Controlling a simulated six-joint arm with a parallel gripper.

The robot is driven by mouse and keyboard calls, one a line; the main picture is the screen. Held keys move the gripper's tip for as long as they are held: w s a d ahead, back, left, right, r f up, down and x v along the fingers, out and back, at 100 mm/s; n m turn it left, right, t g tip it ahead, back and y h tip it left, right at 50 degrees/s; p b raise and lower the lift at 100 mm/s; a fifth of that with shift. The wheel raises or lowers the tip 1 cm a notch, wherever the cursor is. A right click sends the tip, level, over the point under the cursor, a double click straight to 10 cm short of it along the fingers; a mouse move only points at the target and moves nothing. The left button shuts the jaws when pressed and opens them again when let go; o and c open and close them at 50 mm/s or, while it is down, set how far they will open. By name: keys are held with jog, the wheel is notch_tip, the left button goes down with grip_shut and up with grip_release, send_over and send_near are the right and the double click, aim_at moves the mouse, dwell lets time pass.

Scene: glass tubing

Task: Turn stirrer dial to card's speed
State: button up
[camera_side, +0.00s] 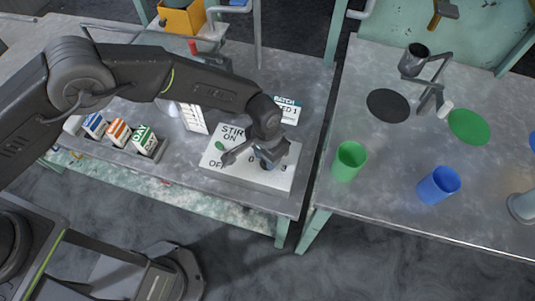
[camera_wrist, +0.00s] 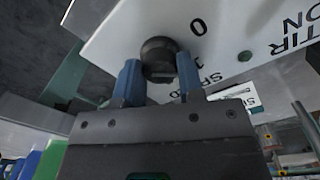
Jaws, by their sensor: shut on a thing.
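The stirrer panel (camera_side: 222,168) is a white plate on the left bench, with printed words including "STIR" and "ON" and a green oval mark. Its dial (camera_wrist: 158,56) is a dark round knob in the wrist view, with the numerals 0 and 1 printed beside it. My gripper (camera_side: 266,160) is over the right part of the panel. In the wrist view its blue fingers (camera_wrist: 158,80) are closed on either side of the dial. The dial's pointer cannot be made out. The card (camera_side: 288,110) stands behind the panel, partly hidden by my arm; it reads "BATCH" and "ED 1".
A rack of small cartons (camera_side: 118,133) stands left of the panel. On the right bench are a green cup (camera_side: 349,160), a blue cup (camera_side: 438,185), a black disc (camera_side: 388,105) and a green disc (camera_side: 469,127). A gap separates the two benches.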

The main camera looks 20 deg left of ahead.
jog(key=shift+m, duration=2)
jog(key=o, duration=0.9)
notch_tip(320, 180, up, 14)
jog(key=shift+w+a+f, duration=0.1)
jog(key=shift+w, duration=0.05)
